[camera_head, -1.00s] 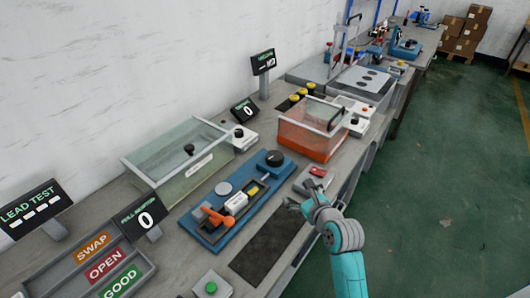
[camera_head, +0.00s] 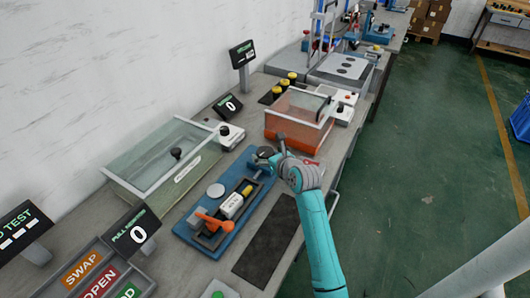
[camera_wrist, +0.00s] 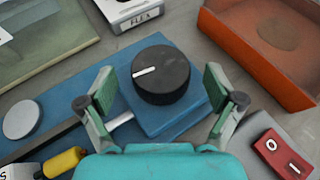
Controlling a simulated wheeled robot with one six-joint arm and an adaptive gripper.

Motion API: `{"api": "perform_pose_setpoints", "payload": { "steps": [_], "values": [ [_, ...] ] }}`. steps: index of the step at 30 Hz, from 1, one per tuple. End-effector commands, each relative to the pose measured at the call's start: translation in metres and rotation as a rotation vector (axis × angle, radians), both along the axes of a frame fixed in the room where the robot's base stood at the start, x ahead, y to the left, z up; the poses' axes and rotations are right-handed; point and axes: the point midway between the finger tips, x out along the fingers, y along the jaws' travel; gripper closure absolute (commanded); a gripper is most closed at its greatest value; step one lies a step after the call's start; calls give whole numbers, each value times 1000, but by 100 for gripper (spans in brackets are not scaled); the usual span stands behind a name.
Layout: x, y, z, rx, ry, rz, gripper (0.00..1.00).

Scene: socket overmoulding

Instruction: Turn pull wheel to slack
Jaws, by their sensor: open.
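The pull wheel is a black round knob (camera_wrist: 160,75) with a white pointer line, on the far end of a blue fixture (camera_head: 190,231). In the wrist view its pointer points left and slightly down. My gripper (camera_wrist: 160,92) is open, with one finger on each side of the knob and gaps between the pads and the knob. In the head view my gripper (camera_head: 268,153) is at the knob and partly covers it. The fixture also carries an orange clamp handle (camera_head: 214,222), a white block with a yellow part (camera_head: 233,204) and a grey disc (camera_head: 216,190).
A red rocker switch (camera_wrist: 283,153) is at the right in the wrist view. A clear-lidded bin (camera_head: 160,165) is left of the fixture. A dark mat (camera_head: 268,240) lies bare on the near side. A pull display (camera_head: 132,233) reads 0.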

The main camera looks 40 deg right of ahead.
Motion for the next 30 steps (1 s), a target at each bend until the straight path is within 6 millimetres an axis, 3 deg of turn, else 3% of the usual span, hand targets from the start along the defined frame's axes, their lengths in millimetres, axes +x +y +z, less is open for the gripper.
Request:
{"api": "perform_pose_setpoints", "payload": {
  "steps": [6, 17, 24, 30],
  "values": [
    [19, -4, -8, 0, 1, 0, 8],
    [22, -5, -10, 0, 0, 0, 8],
    [22, -5, -10, 0, 0, 0, 68],
    [22, -5, -10, 0, 0, 5, 68]
  ]
}}
